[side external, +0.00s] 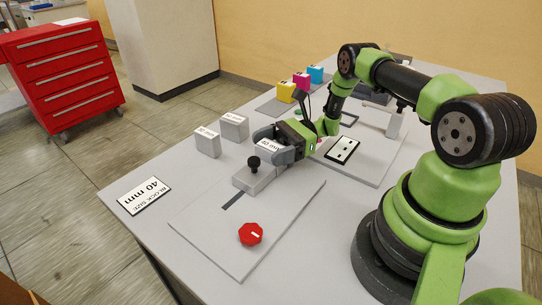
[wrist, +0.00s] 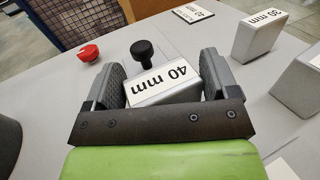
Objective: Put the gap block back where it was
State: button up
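The gap block (wrist: 165,82) is grey with a white top label reading "40 mm". It sits between the two fingers of my gripper (wrist: 162,80) in the wrist view, turned at a slight angle to them. The fingers are apart on either side of it and look open; the lower part of the block is hidden. In the side view my gripper (side external: 272,147) is low over the grey plate, around the labelled block. A black knob (side external: 253,162) on a grey slide piece (side external: 259,178) stands just in front of the block; the knob also shows in the wrist view (wrist: 141,49).
Two other grey blocks (side external: 207,142) (side external: 234,126) stand left of my gripper; one reads "30 mm" (wrist: 260,37). A "BLOCK SIZE 40 mm" sign (side external: 144,195) lies at the left edge. A red knob (side external: 250,233) is on the plate (side external: 215,232). Colored cartridges (side external: 301,80) stand behind.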

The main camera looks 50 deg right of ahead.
jog(key=shift+c, duration=0.6)
jog(key=shift+r, duration=0.1)
notch_tip(320, 180, up, 10)
jog(key=shift+a+f, duration=0.15)
jog(key=s+a+r+m+t+h, duration=0.2)
jog(key=a+r+t, duration=0.1)
jog(key=a+r, duration=0.2)
jog(key=shift+s+r+m+t, duration=0.15)
jog(key=shift+r+m+t, duration=0.15)
jog(key=shift+a, duration=0.1)
jog(key=n+g+y, duration=0.2)
jog(key=n+g, duration=0.1)
jog(key=g, duration=0.1)
send_over(271, 146)
notch_tip(271, 146, down, 6)
jog(key=shift+r, duration=0.2)
